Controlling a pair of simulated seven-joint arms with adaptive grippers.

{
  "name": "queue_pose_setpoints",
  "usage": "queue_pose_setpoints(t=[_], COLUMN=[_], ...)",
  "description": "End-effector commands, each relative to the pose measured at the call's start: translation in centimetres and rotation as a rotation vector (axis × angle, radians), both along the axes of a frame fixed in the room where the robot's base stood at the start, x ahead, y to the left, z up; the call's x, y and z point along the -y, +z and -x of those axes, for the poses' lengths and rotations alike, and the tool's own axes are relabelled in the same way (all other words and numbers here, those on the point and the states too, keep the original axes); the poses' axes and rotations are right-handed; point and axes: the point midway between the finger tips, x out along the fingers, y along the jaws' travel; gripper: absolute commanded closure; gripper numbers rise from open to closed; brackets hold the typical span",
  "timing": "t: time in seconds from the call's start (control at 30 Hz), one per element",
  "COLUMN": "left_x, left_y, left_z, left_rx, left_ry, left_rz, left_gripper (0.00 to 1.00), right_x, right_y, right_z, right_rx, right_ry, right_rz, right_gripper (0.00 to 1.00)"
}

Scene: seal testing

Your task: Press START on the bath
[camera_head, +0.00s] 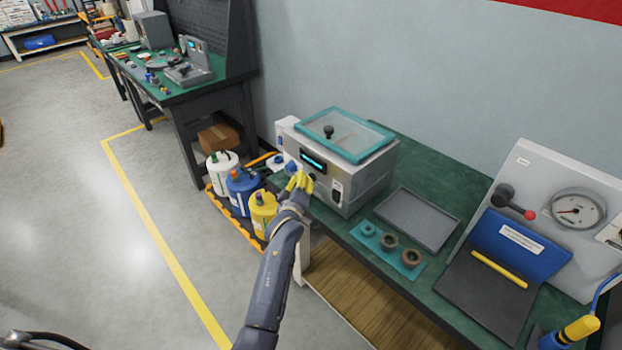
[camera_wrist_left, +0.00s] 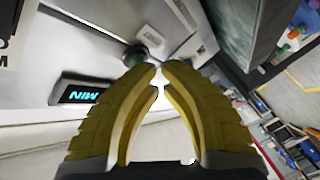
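The bath (camera_head: 364,182) is a light grey box with a teal-framed clear lid (camera_head: 345,134) and a black knob on top. It stands at the left end of the green bench. Its front has a lit display (camera_head: 313,160), which shows close up in the left wrist view (camera_wrist_left: 82,95) with the letters MIN inverted. My left gripper (camera_head: 301,180) has yellow fingers held at the bath's front, just below the display. In the left wrist view its fingertips (camera_wrist_left: 161,66) meet, with nothing between them. A dark round control (camera_wrist_left: 135,55) lies just beyond the tips. I cannot read a START label or tell contact. My right gripper is out of view.
A grey tray (camera_head: 418,218) and a teal mat (camera_head: 391,251) with several rings lie right of the bath. A gauge panel (camera_head: 575,210) and blue case (camera_head: 520,243) are farther right. White, blue and yellow containers (camera_head: 263,209) stand on the floor to the left.

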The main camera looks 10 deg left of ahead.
Motion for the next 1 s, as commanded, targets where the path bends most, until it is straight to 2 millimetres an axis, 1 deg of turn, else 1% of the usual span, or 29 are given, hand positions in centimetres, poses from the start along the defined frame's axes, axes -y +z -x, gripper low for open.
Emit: queue_pose_setpoints(t=[0.67,1.0], left_x=[0.26,-0.29], left_y=[-0.04,-0.13], left_z=[-0.31,0.47], left_rx=[-0.001,-0.002], left_ry=[-0.001,0.0], left_rz=[0.0,-0.001], left_gripper=[1.0,1.0], right_x=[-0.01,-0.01], right_y=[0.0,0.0], right_z=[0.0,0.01], right_rx=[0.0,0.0], right_ry=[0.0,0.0], right_rz=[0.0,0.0], right_gripper=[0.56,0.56])
